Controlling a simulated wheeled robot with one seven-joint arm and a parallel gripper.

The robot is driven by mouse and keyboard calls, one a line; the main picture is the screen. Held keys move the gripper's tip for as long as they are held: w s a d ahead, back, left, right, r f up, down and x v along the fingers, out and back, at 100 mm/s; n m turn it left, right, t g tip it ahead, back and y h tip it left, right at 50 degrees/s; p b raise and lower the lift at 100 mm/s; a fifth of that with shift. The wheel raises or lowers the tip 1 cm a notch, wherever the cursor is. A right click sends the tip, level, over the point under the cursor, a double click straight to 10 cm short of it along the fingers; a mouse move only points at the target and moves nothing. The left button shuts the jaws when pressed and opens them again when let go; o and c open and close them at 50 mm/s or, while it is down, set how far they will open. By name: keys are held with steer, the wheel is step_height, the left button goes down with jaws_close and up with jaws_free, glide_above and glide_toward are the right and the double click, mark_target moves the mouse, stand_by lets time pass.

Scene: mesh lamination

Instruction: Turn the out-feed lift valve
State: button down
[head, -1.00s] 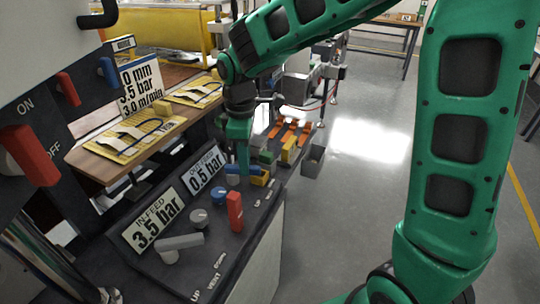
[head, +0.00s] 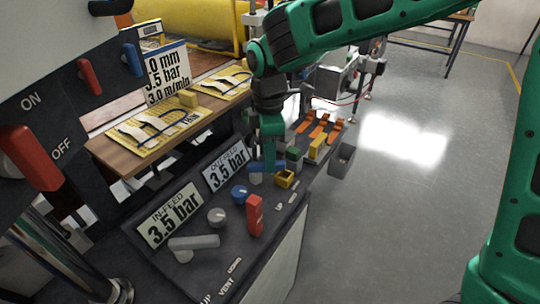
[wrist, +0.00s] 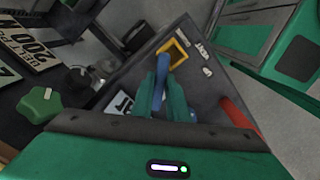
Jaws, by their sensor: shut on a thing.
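The out-feed lift valve has a blue lever (head: 256,178) on the sloping dark panel, below the out-feed display (head: 226,165), which reads 3.5 bar. My gripper (head: 269,165) points down at this lever from above. In the wrist view the green fingers (wrist: 163,95) are shut on the blue lever (wrist: 159,88), one on each side. Part of the lever and its pivot is hidden by the fingers. A yellow square frame (head: 284,178) stands close beside the gripper and also shows in the wrist view (wrist: 173,51).
The panel also bears a blue knob (head: 239,194), a grey knob (head: 217,217), a red lever (head: 254,216) and a grey in-feed lever (head: 193,243). The in-feed display (head: 170,214) reads 3.5 bar. A grey bin (head: 341,160) stands behind right. Open floor lies to the right.

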steer(key=shift+w+r, duration=0.15)
steer(key=shift+w, duration=0.25)
steer(key=c, duration=1.7)
jaws_free()
steer(key=shift+d, duration=0.1)
steer(key=shift+s, duration=0.1)
step_height(320, 180, up, 10)
steer(key=shift+r, duration=0.25)
steer(key=shift+d, duration=0.1)
